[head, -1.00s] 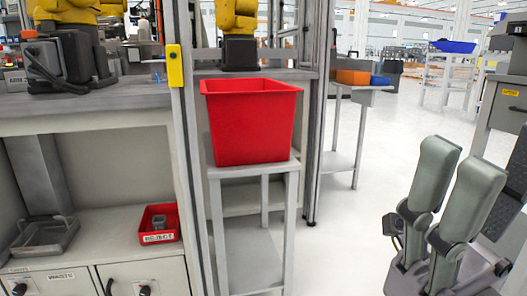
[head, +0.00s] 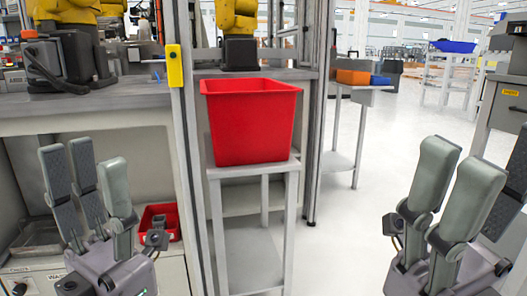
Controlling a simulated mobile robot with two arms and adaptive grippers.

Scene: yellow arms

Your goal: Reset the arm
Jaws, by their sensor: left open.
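My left gripper (head: 95,182) is in the lower left of the head view, pointing up. Its grey fingers with dark ribbed pads stand apart, and it is open and empty. It is in front of the lower shelf, left of the red bin. My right gripper (head: 485,190) is at the lower right edge, also pointing up. Its grey fingers and a dark pad stand apart with nothing between them. Part of it is cut off by the picture edge.
A large red bin (head: 252,124) stands on a narrow grey stand (head: 213,173) in the middle. A small red tray (head: 172,212) on the lower left shelf is partly hidden by my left gripper. A yellow arm (head: 237,20) stands behind.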

